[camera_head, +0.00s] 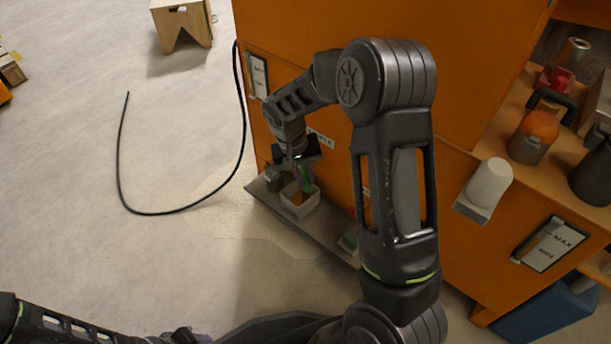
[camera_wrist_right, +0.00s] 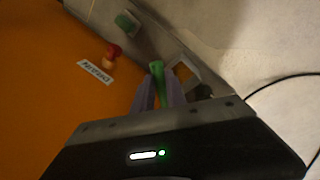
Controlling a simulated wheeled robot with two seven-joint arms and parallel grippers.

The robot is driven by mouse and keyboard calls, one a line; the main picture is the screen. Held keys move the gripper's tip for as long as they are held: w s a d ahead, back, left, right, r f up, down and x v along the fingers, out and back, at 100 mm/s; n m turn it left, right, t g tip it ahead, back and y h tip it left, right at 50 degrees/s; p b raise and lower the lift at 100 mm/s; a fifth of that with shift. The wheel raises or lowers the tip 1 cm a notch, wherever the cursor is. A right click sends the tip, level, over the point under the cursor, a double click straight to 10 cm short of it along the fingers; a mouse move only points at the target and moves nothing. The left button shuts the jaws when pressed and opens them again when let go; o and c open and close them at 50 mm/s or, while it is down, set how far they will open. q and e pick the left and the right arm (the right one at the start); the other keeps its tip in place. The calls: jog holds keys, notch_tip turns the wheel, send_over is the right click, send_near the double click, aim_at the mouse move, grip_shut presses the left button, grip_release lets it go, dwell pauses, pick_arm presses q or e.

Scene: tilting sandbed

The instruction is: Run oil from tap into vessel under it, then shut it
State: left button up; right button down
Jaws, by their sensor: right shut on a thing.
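My right gripper (camera_head: 304,172) is shut on a green tap handle (camera_wrist_right: 157,69), low on the front of the orange cabinet. The fingers in the wrist view (camera_wrist_right: 160,92) sit on either side of the handle. A white square vessel (camera_head: 290,208) stands on the ledge just below the gripper, with amber colour inside it. Part of the vessel also shows beside the fingers in the wrist view (camera_wrist_right: 186,73). The tap's spout and any stream of oil are hidden or too dark to tell. My left gripper (camera_head: 182,336) is partly cut off at the bottom edge; its jaws are unclear.
A red tap (camera_wrist_right: 112,52) with a white label is beside the green one, and a green item (camera_wrist_right: 126,22) stands on the grey ledge (camera_head: 325,236). A black hose (camera_head: 150,213) curls over the floor at left. Bottles and a white cup (camera_head: 489,182) are at right.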

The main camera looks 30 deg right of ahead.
jog(key=c, duration=1.3)
grip_release()
jog(key=shift+c, duration=0.2)
jog(key=shift+r, duration=0.1)
notch_tip(320, 180, up, 8)
jog(key=a+p, duration=0.1)
jog(key=p, duration=0.2)
jog(key=shift+w+a+f, duration=0.25)
jog(key=shift+w, duration=0.05)
